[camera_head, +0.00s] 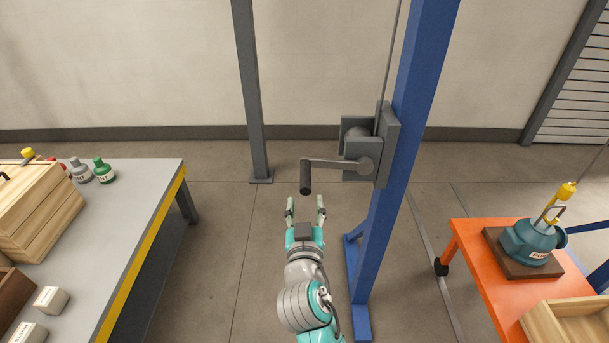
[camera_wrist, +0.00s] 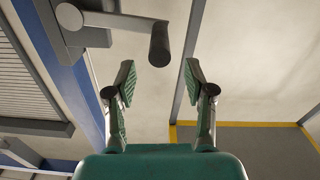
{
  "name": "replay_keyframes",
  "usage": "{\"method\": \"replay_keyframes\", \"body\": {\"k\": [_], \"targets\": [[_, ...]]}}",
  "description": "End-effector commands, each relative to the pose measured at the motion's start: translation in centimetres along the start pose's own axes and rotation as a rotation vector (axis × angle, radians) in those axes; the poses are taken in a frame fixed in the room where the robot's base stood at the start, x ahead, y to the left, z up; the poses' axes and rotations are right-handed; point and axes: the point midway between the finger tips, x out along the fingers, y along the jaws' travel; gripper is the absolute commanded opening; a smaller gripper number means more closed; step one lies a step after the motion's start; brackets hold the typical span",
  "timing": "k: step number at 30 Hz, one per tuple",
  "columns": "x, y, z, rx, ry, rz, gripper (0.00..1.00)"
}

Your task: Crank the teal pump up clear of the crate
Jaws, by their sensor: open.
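The teal pump (camera_head: 533,240) sits on a dark brown base on the orange cart at the right, with a yellow hook (camera_head: 565,192) at its lifting ring. The winch (camera_head: 368,150) is fixed to the blue post. Its crank arm points left and ends in a dark handle (camera_head: 305,177) that hangs down. My gripper (camera_head: 306,205) is open and empty, just below and in front of the handle in the head view. In the wrist view the handle (camera_wrist: 159,44) shows beyond the open fingers (camera_wrist: 157,80), with a gap between them and no contact visible.
An open wooden crate (camera_head: 565,322) stands on the orange cart (camera_head: 487,270) in front of the pump. The blue post (camera_head: 405,130) rises right of my arm. A grey table (camera_head: 140,205) with boxes and bottles is at left. The floor between is clear.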

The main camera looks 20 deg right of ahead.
Motion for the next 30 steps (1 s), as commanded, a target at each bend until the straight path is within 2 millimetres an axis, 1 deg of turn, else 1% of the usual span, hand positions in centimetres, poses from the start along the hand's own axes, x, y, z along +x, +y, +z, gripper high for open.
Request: {"method": "replay_keyframes", "body": {"k": [9,15,21,30], "targets": [[5.5,0.1,0.0,-0.001,0.001,0.001,0.54],[8.3,0.1,0.0,0.000,0.001,0.000,0.54],[9.6,0.1,0.0,-0.001,0.000,0.000,0.54],[9.7,0.0,0.0,-0.001,0.001,-0.001,0.54]]}}
